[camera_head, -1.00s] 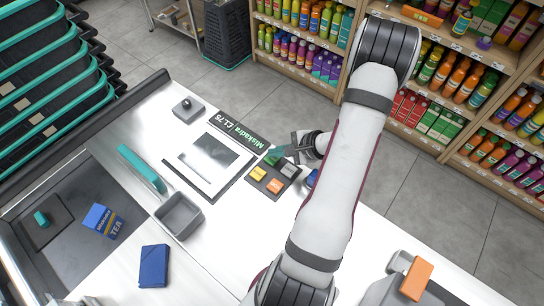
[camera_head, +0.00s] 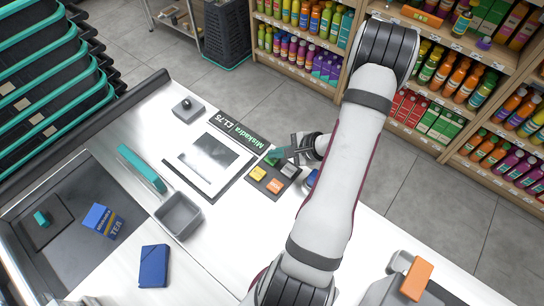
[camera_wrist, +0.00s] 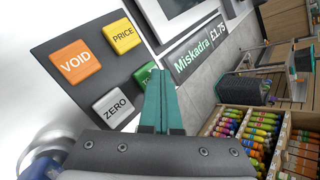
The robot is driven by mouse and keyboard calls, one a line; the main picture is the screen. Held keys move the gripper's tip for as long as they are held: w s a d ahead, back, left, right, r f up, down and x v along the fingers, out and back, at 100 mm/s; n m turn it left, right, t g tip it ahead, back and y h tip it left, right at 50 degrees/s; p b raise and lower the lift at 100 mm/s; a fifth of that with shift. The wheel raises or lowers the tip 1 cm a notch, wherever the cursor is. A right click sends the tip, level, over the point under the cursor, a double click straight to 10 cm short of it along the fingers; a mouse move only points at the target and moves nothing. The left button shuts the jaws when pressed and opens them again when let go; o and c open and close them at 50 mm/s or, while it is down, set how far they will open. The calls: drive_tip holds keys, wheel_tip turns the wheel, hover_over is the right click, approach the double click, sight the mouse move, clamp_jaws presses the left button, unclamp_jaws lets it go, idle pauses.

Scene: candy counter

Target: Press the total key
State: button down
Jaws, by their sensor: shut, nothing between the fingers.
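The total key is the green key (camera_wrist: 146,72) on the dark keypad (camera_wrist: 45,48); in the wrist view its label is mostly hidden behind my fingers. The green key also shows in the head view (camera_head: 271,160), at the keypad's upper corner. My gripper (camera_wrist: 158,78) is shut and empty, its teal fingertips over the green key's right part. Whether they touch it I cannot tell. In the head view my gripper (camera_head: 278,153) reaches in from the right, beside the green key.
Close by are the orange VOID key (camera_wrist: 75,62), yellow PRICE key (camera_wrist: 121,35) and grey ZERO key (camera_wrist: 114,105). The price display (camera_head: 238,132) stands behind the keypad. A scale (camera_head: 190,178), grey tray (camera_head: 178,216) and blue box (camera_head: 153,266) are on the counter.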

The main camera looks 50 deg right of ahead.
sight(276, 159)
drive_tip(key=shift+r, duration=0.75)
drive_tip(key=shift+r, duration=2.5)
